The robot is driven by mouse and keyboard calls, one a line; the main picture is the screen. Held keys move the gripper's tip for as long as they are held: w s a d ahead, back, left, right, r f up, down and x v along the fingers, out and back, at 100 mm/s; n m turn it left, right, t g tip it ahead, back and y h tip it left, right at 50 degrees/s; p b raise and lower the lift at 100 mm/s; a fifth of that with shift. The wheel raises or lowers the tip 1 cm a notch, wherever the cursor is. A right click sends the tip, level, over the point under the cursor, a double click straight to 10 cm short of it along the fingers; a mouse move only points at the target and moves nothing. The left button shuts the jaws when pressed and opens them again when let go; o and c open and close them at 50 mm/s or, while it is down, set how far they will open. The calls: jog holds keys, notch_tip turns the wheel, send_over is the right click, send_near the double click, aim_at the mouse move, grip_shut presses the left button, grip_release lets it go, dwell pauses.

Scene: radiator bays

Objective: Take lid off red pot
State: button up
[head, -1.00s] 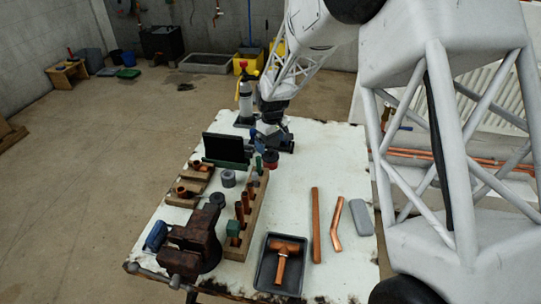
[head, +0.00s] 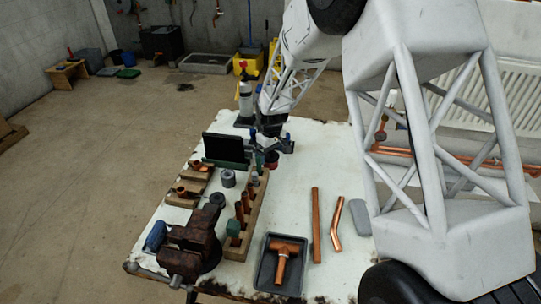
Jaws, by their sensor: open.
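A small red pot (head: 271,166) stands on the white workbench top, right of the black panel. Only part of it shows, below my gripper, and I cannot make out its lid. My gripper (head: 268,148) is open, pointing down close above the pot in this view. Its fingers are small and dark here, and I cannot tell whether they touch the lid or stand around it.
A dark panel (head: 226,149) stands just left of the pot. A wooden rack (head: 240,250) with copper fittings, a vise (head: 190,243), a grey tray (head: 260,282) and copper pipes (head: 316,225) lie nearer. A gas bottle (head: 246,98) stands behind.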

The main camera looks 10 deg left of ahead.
jog(key=c, duration=1)
jog(key=shift+r, duration=0.1)
jog(key=shift+r, duration=4.95)
